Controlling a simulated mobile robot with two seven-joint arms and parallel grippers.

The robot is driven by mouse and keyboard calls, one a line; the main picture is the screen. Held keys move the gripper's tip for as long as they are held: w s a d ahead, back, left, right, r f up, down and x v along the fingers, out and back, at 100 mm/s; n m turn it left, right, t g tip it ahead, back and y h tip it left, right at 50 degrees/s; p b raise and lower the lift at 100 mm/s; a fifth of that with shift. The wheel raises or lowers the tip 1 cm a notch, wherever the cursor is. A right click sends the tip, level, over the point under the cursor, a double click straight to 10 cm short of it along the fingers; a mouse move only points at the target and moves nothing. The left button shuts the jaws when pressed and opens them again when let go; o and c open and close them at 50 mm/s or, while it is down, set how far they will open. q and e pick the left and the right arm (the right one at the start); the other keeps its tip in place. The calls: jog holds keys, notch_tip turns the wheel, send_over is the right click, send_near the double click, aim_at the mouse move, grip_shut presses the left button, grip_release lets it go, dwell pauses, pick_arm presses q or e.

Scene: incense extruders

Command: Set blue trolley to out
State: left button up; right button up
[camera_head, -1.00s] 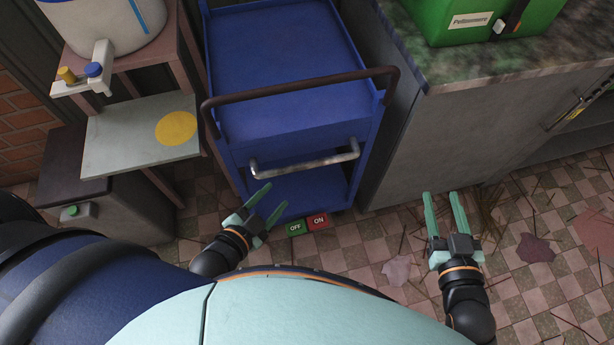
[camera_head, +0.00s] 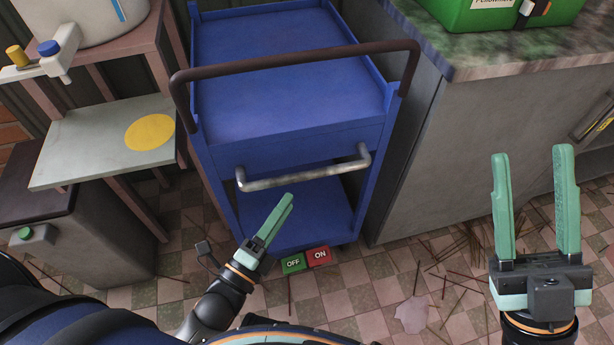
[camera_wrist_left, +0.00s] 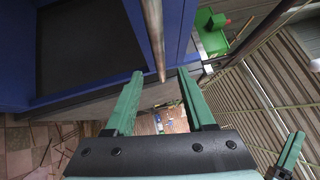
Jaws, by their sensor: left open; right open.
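The blue trolley (camera_head: 280,125) stands in the middle of the head view, with a dark brown push bar (camera_head: 300,60) across its top and a metal handle (camera_head: 305,177) on its front. My left gripper (camera_head: 284,203) is just below and in front of the metal handle, apart from it in the head view. In the left wrist view the open fingers (camera_wrist_left: 158,84) have a metal bar (camera_wrist_left: 155,35) beyond and between them, with nothing gripped. My right gripper (camera_head: 533,155) is open and empty in front of the grey cabinet.
A green OFF pad (camera_head: 293,264) and a red ON pad (camera_head: 319,256) lie at the trolley's foot. A stand with a grey shelf (camera_head: 80,150) is close on the left. The stone-topped cabinet (camera_head: 450,150) borders the right. Sticks litter the tiled floor.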

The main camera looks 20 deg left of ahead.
aim_at(307, 173)
pick_arm(q)
jog(key=b+x, duration=0.1)
jog(key=x, duration=0.8)
jog(key=shift+c, duration=0.2)
grip_shut()
dwell(1.0)
